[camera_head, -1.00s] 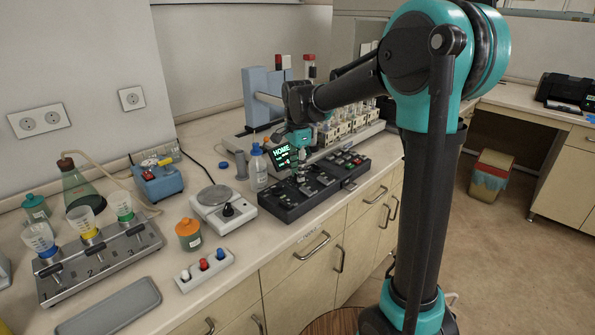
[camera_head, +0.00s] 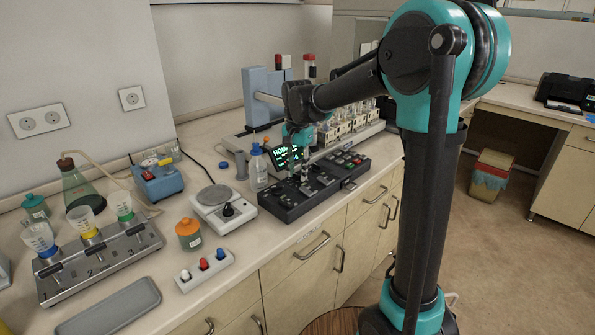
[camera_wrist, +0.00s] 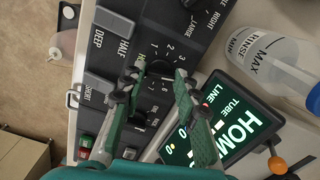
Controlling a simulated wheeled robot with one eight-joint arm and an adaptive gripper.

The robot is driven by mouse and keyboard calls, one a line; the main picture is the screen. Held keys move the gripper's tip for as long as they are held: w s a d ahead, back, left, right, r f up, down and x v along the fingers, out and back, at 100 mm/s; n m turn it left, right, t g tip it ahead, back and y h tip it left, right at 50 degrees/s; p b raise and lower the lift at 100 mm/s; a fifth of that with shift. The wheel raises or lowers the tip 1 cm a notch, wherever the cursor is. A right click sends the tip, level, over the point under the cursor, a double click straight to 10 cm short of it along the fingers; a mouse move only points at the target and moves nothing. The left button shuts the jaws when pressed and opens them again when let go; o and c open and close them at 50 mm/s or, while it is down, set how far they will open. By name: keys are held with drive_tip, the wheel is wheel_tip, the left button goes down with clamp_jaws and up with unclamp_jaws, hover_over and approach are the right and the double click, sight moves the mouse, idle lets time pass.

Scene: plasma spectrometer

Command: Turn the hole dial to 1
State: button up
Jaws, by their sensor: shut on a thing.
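The black control panel (camera_head: 285,208) lies on the bench with several knobs and buttons. In the wrist view a dark round dial (camera_wrist: 160,66) with the numbers 1, 2 and 3 printed beside it sits on the panel (camera_wrist: 155,32). My gripper (camera_wrist: 157,74) is over this dial, with one green-and-black finger on each side, shut on it. The fingers partly hide the dial and its label, and I cannot read where its pointer stands. In the head view my gripper (camera_head: 304,172) reaches down to the panel, and the dial is too small to make out.
A lit screen (camera_wrist: 225,130) reading HOME stands close beside the gripper. A wash bottle (camera_head: 258,170) stands left of the panel. A hot plate (camera_head: 212,195) is left of the panel.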

drive_tip(key=n, duration=0.6)
drive_tip(key=shift+n, duration=0.3)
drive_tip(key=n, duration=1)
drive_tip(key=shift+n, duration=0.4)
drive_tip(key=n, duration=0.5)
drive_tip(key=shift+w, duration=0.1)
drive_tip(key=o, duration=0.9)
